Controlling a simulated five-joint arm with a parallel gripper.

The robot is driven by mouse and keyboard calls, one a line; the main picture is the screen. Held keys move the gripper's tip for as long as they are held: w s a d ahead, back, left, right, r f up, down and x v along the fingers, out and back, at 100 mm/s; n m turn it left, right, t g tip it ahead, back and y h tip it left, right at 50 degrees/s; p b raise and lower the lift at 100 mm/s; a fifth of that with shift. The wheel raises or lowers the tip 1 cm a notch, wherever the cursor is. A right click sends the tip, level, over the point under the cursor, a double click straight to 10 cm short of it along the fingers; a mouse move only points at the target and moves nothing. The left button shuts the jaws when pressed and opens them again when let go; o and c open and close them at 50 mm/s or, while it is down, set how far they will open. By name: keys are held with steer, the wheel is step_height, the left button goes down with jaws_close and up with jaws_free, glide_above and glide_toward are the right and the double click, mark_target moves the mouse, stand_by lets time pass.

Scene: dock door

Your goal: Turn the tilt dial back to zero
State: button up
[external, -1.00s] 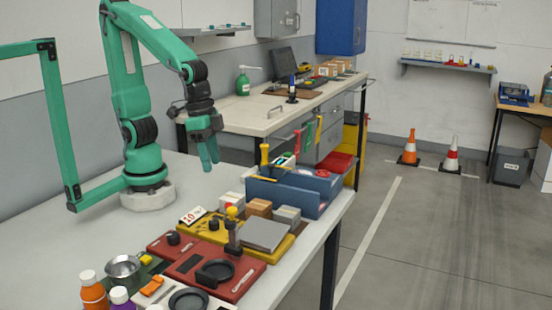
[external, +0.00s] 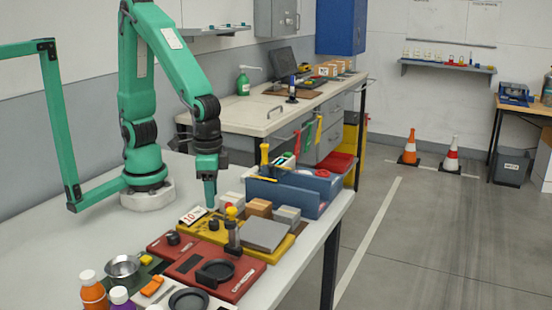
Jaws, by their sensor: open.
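Two small black knobs could be the tilt dial; the labels are too small to read. One black knob (external: 213,224) sits on the yellow board, and the other black knob (external: 173,238) sits on the red board. My gripper (external: 210,203) points down above the back edge of the yellow board (external: 197,229), close behind its knob and apart from it. Its fingers are open, with nothing seen between them. A white card reading 10 (external: 193,216) stands just left of the fingertips.
A yellow-topped dark post (external: 232,230) and a grey plate (external: 265,235) stand right of the yellow board's knob. A blue tray (external: 290,195) lies behind right. The table's left side is clear.

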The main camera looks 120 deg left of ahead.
mark_target(214, 221)
steer(key=shift+f, duration=3.6)
steer(key=shift+c, duration=0.3)
steer(key=c, duration=0.9)
